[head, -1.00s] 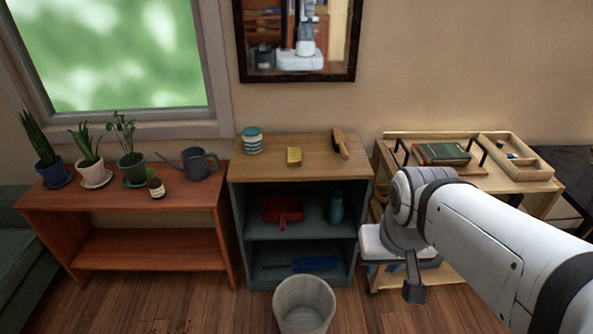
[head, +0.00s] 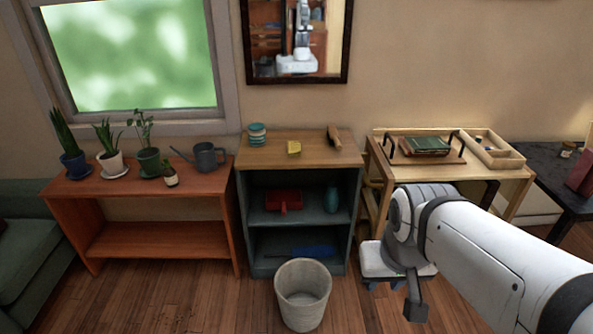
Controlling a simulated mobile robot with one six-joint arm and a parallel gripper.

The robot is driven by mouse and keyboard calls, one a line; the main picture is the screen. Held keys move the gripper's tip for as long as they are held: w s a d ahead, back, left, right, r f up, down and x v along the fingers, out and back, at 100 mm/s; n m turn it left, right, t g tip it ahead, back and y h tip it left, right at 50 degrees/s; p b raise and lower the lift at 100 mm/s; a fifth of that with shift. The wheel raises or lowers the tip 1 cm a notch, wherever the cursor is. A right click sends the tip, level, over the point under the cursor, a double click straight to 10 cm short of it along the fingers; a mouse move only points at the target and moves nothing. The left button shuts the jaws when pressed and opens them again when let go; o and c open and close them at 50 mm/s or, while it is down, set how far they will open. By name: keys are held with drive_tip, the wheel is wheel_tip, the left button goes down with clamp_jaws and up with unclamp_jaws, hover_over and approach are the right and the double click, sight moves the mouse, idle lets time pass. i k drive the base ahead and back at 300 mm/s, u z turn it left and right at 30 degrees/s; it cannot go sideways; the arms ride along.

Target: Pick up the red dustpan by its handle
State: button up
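The red dustpan (head: 283,200) lies on the middle shelf of the dark green-grey shelf unit (head: 257,232). Its short handle points toward the front of the shelf. My gripper (head: 416,308) hangs at the end of my white arm, to the right of the shelf unit and lower in the picture than the dustpan. It is well apart from the dustpan. I see it small and edge-on, so I cannot tell whether its fingers are open or shut. I see nothing hanging from it.
A teal bottle (head: 331,199) stands right of the dustpan. A blue item (head: 315,251) lies on the bottom shelf. A pale bin (head: 303,296) stands on the floor before the unit. A wooden cart (head: 375,185) stands right, an orange-brown plant bench (head: 160,238) left.

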sight(283, 199)
drive_tip(key=u, duration=0.15)
drive_tip(key=i, duration=0.9)
drive_tip(key=z, duration=0.05)
